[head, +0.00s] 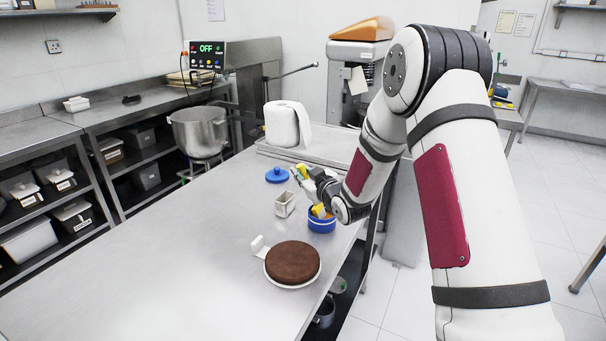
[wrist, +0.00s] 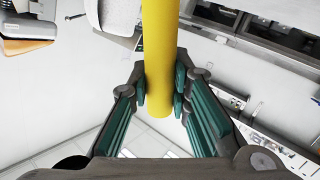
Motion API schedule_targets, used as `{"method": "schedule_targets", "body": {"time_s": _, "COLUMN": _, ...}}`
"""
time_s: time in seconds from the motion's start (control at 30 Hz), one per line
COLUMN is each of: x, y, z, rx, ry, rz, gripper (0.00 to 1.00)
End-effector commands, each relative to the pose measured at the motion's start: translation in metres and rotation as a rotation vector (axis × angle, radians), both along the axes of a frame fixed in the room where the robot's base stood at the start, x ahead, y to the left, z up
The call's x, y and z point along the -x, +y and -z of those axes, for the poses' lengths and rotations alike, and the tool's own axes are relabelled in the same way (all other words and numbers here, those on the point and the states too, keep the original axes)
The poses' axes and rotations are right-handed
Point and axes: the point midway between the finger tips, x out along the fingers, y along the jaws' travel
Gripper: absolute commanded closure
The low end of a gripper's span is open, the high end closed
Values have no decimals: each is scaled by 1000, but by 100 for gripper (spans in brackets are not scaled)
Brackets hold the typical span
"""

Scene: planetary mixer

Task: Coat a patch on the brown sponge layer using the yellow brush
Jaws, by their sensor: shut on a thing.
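The brown sponge layer (head: 292,261) is a round cake on a white plate (head: 290,285) near the table's right edge in the head view. My gripper (head: 304,177) is beyond it, above the blue container (head: 322,225). In the wrist view my gripper (wrist: 160,92) is shut on the yellow brush (wrist: 160,50), its teal pads on both sides of the handle. Yellow of the brush (head: 303,168) shows at the fingers in the head view. Another yellow patch shows at the blue container's rim; I cannot tell whether it belongs to the brush. The bristles are not clearly visible.
A small square metal cup (head: 284,205) and a blue lid (head: 277,175) stand left of my gripper. A paper roll (head: 284,124) is behind, on a tray. The mixer (head: 205,130) is back left. The table's left front (head: 150,275) is clear.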

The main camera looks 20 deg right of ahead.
Motion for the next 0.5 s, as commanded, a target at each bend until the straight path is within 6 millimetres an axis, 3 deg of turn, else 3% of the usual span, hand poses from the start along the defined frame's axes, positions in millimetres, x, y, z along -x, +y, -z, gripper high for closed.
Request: {"method": "schedule_targets", "body": {"time_s": 0.5, "x": 0, "y": 0, "z": 5, "rx": 0, "ry": 0, "rz": 0, "gripper": 100}}
